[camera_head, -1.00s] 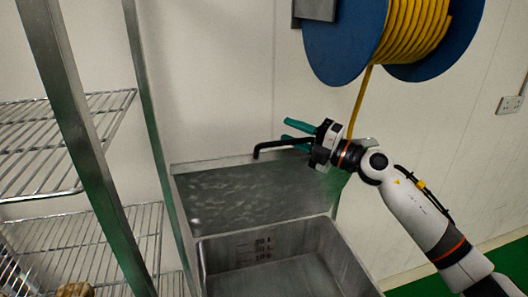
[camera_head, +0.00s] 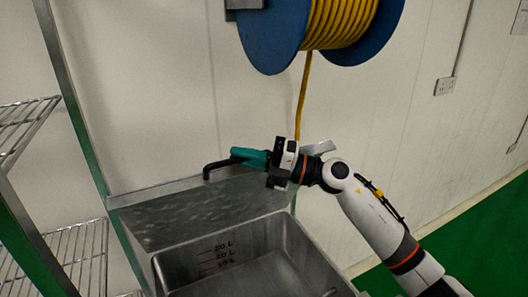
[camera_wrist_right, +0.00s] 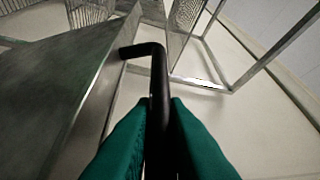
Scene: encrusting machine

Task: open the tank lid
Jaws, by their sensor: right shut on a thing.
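A steel tank (camera_head: 235,232) with litre marks stands in the lower middle of the head view. A grey, mottled metal panel (camera_head: 165,222) slopes behind it; it may be the lid, but I cannot tell for sure. A black bent bar handle (camera_head: 215,165) shows at the panel's upper edge. In the right wrist view the handle (camera_wrist_right: 155,62) bends left to the panel's edge (camera_wrist_right: 103,95). My right gripper (camera_head: 248,157) has teal fingers and is shut on the handle. In the wrist view the fingers (camera_wrist_right: 160,108) press on both its sides. My left gripper is out of view.
A wire shelf rack (camera_head: 62,258) stands close on the left. A blue reel with yellow hose (camera_head: 275,35) hangs on the wall above my right gripper, its hose (camera_head: 302,100) running down behind the gripper. Green floor (camera_head: 440,250) on the right is clear.

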